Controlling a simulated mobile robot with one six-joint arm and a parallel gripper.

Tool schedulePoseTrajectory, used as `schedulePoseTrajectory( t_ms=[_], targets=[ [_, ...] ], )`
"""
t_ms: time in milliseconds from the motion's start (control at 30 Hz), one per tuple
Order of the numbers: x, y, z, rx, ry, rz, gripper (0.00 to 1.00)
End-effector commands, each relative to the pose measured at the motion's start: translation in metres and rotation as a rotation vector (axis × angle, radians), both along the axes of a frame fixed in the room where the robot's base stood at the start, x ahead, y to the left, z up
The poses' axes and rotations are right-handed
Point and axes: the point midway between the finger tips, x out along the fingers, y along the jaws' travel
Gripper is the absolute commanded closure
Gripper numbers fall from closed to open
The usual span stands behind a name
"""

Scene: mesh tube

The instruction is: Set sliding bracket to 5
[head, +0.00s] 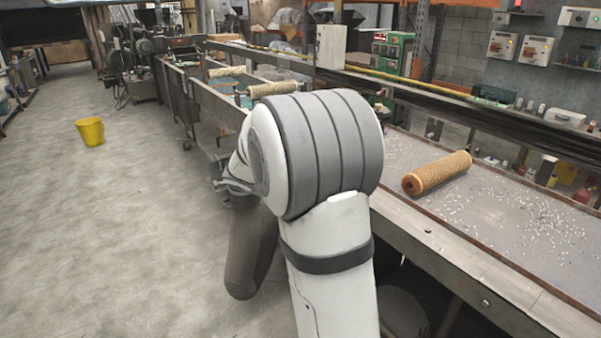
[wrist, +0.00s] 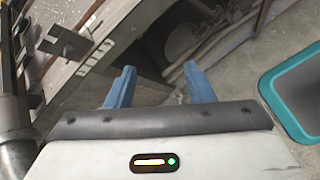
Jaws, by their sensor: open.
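In the wrist view, a grey metal bracket (wrist: 68,40) with a slotted plate sits on a rail at the upper left. It looks like the sliding bracket. A pale strip with dark marks (wrist: 95,57) lies just right of it; the marks are too small to read. My gripper (wrist: 158,68) is open, with its two blue fingers apart and nothing between them. The bracket is to the left of the fingers, apart from them. In the head view my arm blocks the middle, and I cannot make out the bracket there.
In the wrist view, a teal-edged panel (wrist: 275,95) is close on the right and a metal pipe (wrist: 14,130) is at the left. In the head view, a mesh roll (head: 437,173) lies on the long bench. A yellow bucket (head: 90,131) stands on the open floor.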

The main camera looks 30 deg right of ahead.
Motion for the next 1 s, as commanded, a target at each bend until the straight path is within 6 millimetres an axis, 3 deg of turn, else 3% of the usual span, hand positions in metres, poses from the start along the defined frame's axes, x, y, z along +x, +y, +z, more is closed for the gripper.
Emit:
schedulePoseTrajectory(
  t_ms=[100,233,400,500,767,1000],
  targets=[
    [0.046,-0.04,-0.015,-0.163,0.182,0.12,0.52],
    [0.094,-0.076,-0.031,-0.34,0.381,0.24,0.52],
    [0.144,-0.107,-0.052,-0.528,0.596,0.352,0.52],
    [0.162,-0.116,-0.062,-0.602,0.68,0.391,0.52],
    [0.178,-0.133,-0.069,-0.671,0.753,0.421,0.52],
    [0.181,-0.171,-0.068,-0.671,0.752,0.422,0.52]
  ],
)
